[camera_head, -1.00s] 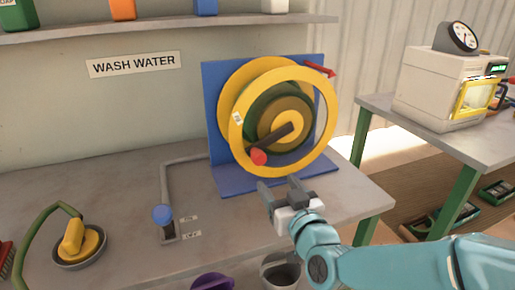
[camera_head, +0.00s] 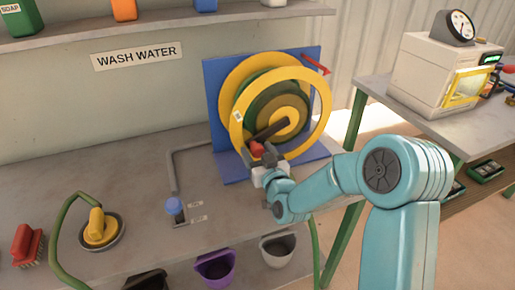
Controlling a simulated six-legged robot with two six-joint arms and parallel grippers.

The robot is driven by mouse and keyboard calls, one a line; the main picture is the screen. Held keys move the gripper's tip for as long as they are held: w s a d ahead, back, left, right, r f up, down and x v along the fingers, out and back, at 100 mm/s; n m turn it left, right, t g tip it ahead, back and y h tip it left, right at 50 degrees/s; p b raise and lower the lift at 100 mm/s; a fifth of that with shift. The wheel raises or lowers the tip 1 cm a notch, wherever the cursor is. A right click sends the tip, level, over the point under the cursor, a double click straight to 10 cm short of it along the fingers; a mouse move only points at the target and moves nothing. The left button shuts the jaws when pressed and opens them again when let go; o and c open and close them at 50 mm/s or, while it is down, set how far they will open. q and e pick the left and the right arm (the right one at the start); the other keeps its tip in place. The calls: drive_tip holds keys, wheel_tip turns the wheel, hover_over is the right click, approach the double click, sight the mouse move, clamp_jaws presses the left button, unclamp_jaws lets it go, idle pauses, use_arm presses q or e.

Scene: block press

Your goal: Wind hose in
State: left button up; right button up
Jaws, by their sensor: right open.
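The hose reel (camera_head: 318,112) has yellow rims, a blue back plate and green hose (camera_head: 262,101) wound on its drum. Its dark crank (camera_head: 272,131) points down and left from the hub and ends in a red knob (camera_head: 257,148). My right gripper (camera_head: 256,158) is open at the red knob, with its fingers around or just in front of it; I cannot tell which. A green hose (camera_head: 56,226) also arches down at the left beside a yellow nozzle (camera_head: 97,226) in a round holder. My left gripper is not in view.
A blue-topped valve lever (camera_head: 174,205) stands on the bench left of the reel. A red brush (camera_head: 27,243) lies at the far left. Purple (camera_head: 215,268) and grey (camera_head: 278,249) buckets hang at the front edge. A white machine (camera_head: 425,75) stands on the right table.

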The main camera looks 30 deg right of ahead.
drive_tip(key=shift+w, duration=0.25)
clamp_jaws()
drive_tip(key=shift+r, duration=0.1)
